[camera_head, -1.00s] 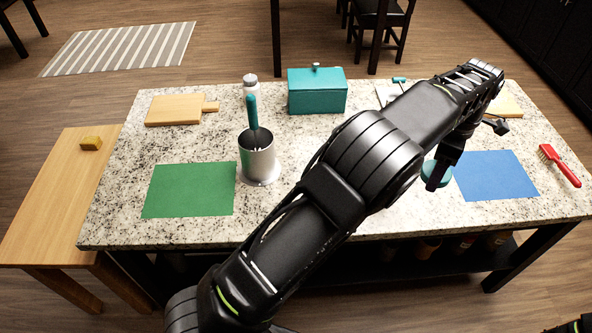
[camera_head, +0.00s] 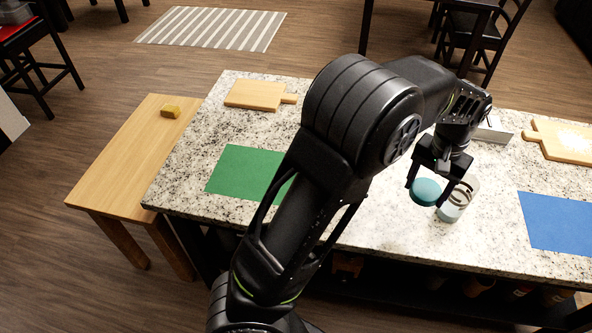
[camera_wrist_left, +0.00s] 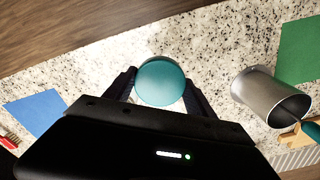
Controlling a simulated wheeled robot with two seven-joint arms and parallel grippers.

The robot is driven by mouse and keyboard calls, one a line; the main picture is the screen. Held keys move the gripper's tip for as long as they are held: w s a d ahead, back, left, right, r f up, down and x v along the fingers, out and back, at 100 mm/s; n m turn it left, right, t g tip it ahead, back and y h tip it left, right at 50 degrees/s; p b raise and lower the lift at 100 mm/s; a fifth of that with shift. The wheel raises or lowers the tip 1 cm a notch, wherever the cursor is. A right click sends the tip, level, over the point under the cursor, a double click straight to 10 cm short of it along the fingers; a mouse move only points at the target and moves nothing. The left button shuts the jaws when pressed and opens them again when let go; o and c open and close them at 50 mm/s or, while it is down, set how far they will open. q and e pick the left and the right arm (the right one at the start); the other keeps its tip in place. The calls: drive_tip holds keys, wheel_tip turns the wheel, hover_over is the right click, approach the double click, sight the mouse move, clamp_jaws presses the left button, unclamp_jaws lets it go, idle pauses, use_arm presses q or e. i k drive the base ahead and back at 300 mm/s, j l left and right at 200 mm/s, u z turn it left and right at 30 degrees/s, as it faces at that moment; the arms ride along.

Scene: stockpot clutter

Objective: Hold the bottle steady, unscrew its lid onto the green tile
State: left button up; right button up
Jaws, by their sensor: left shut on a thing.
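My left gripper (camera_head: 430,190) is shut on a round teal lid (camera_head: 425,192) above the front of the counter. In the left wrist view the lid (camera_wrist_left: 161,82) sits between the two fingers. A clear bottle (camera_head: 461,195) with dark rings stands just right of the lid, partly behind a finger; the lid appears beside it rather than on it, though the exact gap is unclear. The green tile (camera_head: 238,172) lies flat and bare on the left, its right part hidden by my arm. It shows at the right edge of the left wrist view (camera_wrist_left: 301,48). My right gripper is out of view.
A blue tile (camera_head: 560,222) lies at the right. Cutting boards lie at the back left (camera_head: 256,95) and right (camera_head: 565,140). A metal pot (camera_wrist_left: 268,97) with utensils shows in the wrist view.

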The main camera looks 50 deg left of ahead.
sight(451, 210)
drive_tip(key=k+j, duration=0.1)
drive_tip(key=j, duration=0.2)
drive_tip(key=k+j, duration=0.15)
drive_tip(key=j, duration=0.15)
drive_tip(key=k+j, duration=0.1)
drive_tip(key=j, duration=0.25)
drive_tip(key=k+j, duration=0.15)
drive_tip(key=j, duration=0.15)
